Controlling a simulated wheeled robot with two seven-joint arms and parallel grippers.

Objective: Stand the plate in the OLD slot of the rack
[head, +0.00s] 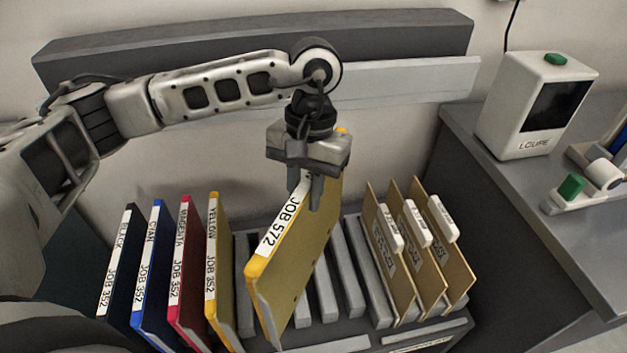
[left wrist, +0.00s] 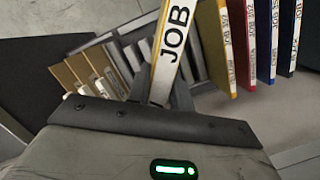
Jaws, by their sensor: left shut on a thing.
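A yellow plate (head: 303,248) with a white "JOB 572" label is in my left gripper (head: 304,192), which is shut on its upper edge. The plate hangs tilted over the middle of the grey slotted rack (head: 350,270). It also shows in the left wrist view (left wrist: 172,48), between the fingers. I cannot tell whether its lower edge is clear of the rack. Label strips on the rack's front edge (head: 427,338) are cut off or unreadable, so I cannot tell which slot is OLD. My right gripper is out of view.
Black (head: 120,255), cyan (head: 152,265), magenta (head: 190,270) and yellow (head: 222,265) plates marked "JOB 352" stand at the rack's left. Three tan cards (head: 387,250) with white tabs stand at its right. A white device (head: 537,105) stands on the right-hand counter.

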